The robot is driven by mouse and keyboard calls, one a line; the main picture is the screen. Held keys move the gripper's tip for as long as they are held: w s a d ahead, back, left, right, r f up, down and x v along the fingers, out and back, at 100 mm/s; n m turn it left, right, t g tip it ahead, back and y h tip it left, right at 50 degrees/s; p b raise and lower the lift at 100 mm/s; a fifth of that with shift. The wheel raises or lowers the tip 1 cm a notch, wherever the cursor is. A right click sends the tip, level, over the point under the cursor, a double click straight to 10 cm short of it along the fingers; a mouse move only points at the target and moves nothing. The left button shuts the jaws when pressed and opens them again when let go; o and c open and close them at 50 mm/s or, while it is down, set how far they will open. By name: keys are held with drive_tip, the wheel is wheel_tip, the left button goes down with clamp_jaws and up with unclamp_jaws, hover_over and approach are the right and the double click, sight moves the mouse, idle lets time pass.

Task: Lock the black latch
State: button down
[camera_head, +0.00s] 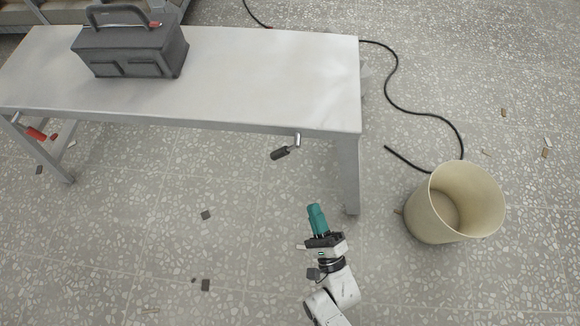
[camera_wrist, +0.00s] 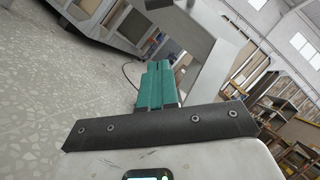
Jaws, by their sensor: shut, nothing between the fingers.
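The black latch (camera_head: 283,152) has a dark grip on a metal crank. It sits at the front edge of the white table, left of the right leg, its grip pointing down and left. My gripper (camera_head: 315,208) has teal fingers and is shut with nothing in it. It is apart from the latch, below and slightly right of it in the head view. In the wrist view my gripper (camera_wrist: 157,66) points toward grey table structure. A dark piece (camera_wrist: 158,4) at the top edge there may be the latch, but it is cut off.
The white table (camera_head: 250,75) carries a dark toolbox (camera_head: 130,45). A red-handled latch (camera_head: 36,134) is at its left end. A beige bucket (camera_head: 432,222) and a black cable (camera_head: 420,113) lie to the right. Small dark scraps dot the open floor.

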sight(284, 151)
drive_tip(key=w+a+r, duration=0.6)
drive_tip(key=w+a, duration=0.1)
drive_tip(key=w, duration=0.2)
drive_tip(key=shift+a+r+b, duration=0.15)
drive_tip(key=shift+r+b, duration=0.15)
drive_tip(key=shift+r, duration=0.05)
drive_tip(key=shift+a+r+b, duration=0.1)
drive_tip(key=shift+a+b, duration=0.25)
drive_tip(key=shift+a, duration=0.1)
idle(0.5)
drive_tip(key=shift+a+r+b, duration=0.3)
drive_tip(key=shift+a+r, duration=0.1)
drive_tip(key=shift+a, duration=0.3)
drive_tip(key=shift+a+r+b, duration=0.3)
drive_tip(key=shift+a+r, duration=0.1)
drive_tip(key=shift+a, duration=0.25)
